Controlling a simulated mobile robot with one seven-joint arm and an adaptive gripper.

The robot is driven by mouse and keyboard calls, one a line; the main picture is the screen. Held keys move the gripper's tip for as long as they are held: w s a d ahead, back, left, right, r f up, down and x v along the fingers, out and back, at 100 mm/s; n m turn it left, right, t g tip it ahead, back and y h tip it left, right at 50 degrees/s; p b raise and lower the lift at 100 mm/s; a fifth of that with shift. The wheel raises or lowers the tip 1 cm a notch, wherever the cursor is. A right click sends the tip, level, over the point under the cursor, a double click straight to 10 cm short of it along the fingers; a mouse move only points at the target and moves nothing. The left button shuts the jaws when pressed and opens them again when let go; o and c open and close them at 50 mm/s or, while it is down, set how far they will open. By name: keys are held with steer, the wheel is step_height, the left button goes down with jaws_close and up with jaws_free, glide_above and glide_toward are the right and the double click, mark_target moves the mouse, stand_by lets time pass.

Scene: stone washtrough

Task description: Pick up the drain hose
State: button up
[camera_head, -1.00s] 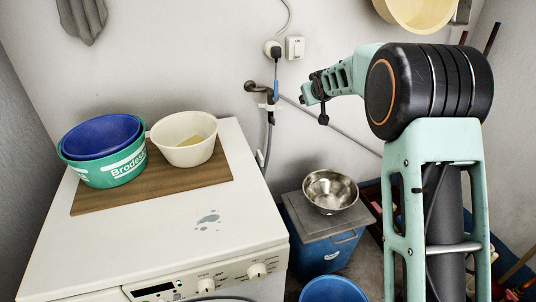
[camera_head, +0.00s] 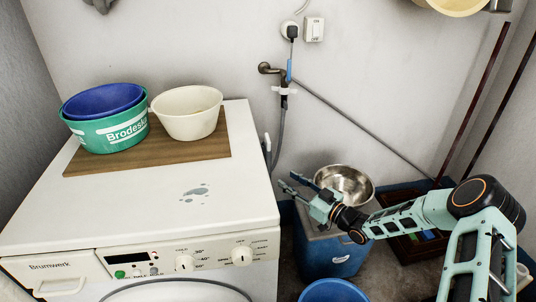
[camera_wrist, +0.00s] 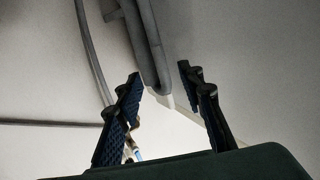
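The drain hose is a thick grey hose with a pale tip. In the head view its upper end (camera_head: 267,147) shows at the gap between the washing machine's (camera_head: 245,200) right side and the wall; its lower part is hidden. In the wrist view the drain hose (camera_wrist: 150,45) comes down from the top, its tip between and beyond my fingers. My gripper (camera_head: 290,181) is open and empty, right of the machine and below the hose end in the picture. Its two fingers (camera_wrist: 160,72) stand apart in the wrist view, and no contact with the hose shows.
A thinner grey hose (camera_head: 279,130) hangs from the wall tap (camera_head: 269,69) close to the drain hose. A metal bowl (camera_head: 352,182) sits on a blue bin (camera_head: 332,262) behind my gripper. A grey pipe (camera_head: 350,119) slants along the wall. Tubs stand on the machine's board (camera_head: 100,163).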

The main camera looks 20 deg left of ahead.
mark_target(267, 154)
steer(key=b+x, duration=0.1)
steer(key=x, duration=0.8)
steer(key=shift+a+r, duration=0.2)
steer(key=shift+w, duration=0.1)
jaws_close()
